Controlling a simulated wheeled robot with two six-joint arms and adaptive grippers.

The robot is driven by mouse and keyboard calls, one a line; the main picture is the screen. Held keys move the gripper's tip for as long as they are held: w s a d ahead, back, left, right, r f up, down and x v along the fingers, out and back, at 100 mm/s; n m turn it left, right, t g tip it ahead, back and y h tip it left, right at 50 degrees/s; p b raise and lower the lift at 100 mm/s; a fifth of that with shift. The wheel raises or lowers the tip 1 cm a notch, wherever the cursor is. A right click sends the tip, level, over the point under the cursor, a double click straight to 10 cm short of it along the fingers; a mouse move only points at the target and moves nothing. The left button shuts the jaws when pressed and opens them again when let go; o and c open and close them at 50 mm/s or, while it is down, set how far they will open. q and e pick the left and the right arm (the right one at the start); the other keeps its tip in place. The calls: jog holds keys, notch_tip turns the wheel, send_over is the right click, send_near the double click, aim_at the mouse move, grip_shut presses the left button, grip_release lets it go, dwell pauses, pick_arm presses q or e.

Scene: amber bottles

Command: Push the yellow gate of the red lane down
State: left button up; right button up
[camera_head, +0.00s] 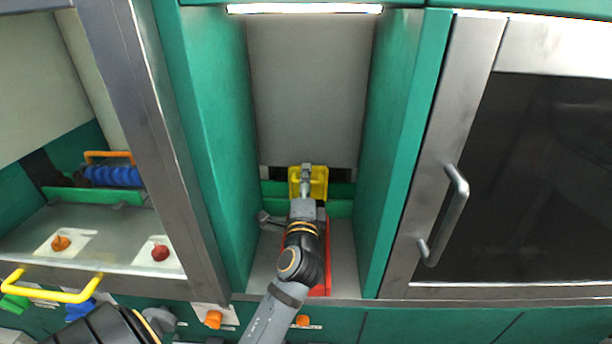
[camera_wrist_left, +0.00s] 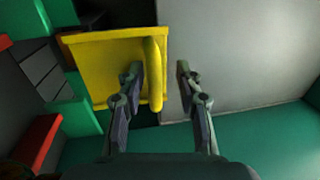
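The yellow gate (camera_head: 321,184) stands at the back of the narrow middle bay, above the red lane (camera_head: 326,270). In the left wrist view the gate (camera_wrist_left: 95,65) is a flat yellow panel with a raised yellow bar along one edge. My left gripper (camera_head: 306,172) is in front of the gate and covers its middle. In the wrist view my left gripper (camera_wrist_left: 158,70) is open, its two fingers on either side of the bar. I cannot tell whether they touch it. The red lane is mostly hidden behind my arm. My right gripper is not in view.
Green side walls (camera_head: 400,150) close in the bay on both sides. A grey panel (camera_head: 308,90) rises behind the gate. A steel-framed dark door with a handle (camera_head: 447,215) is at the right. A window with a yellow handle (camera_head: 55,295) is at the left.

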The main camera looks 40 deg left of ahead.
pick_arm(q)
notch_tip(320, 180, up, 10)
dwell(0.3)
